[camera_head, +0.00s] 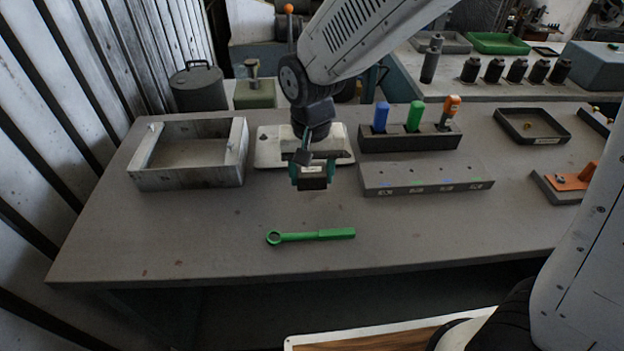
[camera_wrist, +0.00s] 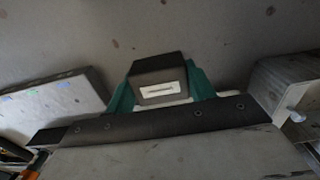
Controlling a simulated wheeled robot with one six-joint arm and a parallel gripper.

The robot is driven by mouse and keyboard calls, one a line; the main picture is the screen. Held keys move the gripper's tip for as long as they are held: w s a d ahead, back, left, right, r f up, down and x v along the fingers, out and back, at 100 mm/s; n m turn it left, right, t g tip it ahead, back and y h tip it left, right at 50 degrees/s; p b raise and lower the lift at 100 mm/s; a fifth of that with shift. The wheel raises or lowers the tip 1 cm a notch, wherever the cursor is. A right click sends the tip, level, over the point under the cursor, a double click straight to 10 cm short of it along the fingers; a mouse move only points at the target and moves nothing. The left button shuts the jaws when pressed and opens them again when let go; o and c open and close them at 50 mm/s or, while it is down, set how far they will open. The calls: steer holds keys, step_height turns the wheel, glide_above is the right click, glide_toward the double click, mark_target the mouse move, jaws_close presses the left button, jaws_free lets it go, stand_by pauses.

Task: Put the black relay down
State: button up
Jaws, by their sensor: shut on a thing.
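The black relay (camera_wrist: 158,72) is a small dark block with a white label; it also shows in the head view (camera_head: 313,184). My gripper (camera_head: 308,174) has green fingers, and they are shut on the relay from both sides. The green fingers also show in the wrist view. My gripper holds the relay over the table (camera_head: 200,225), in front of a pale tray (camera_head: 272,148). I cannot tell from these views whether the relay's underside touches the table.
A green wrench (camera_head: 312,236) lies near the front. A metal frame box (camera_head: 188,180) stands left. A grey slotted block (camera_head: 425,178) and a rack (camera_head: 408,141) with blue, green and orange handles stand right. A black tray (camera_head: 532,138) is farther right. The table's front middle is mostly clear.

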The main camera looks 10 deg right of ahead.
mark_target(311, 182)
steer(key=shift+w+f, duration=0.15)
steer(key=shift+w, duration=0.4)
steer(key=shift+f, duration=1.65)
steer(key=o, duration=1)
steer(key=shift+f, duration=0.15)
step_height(311, 182, up, 12)
steer(key=shift+f, duration=0.15)
steer(key=shift+r, duration=0.35)
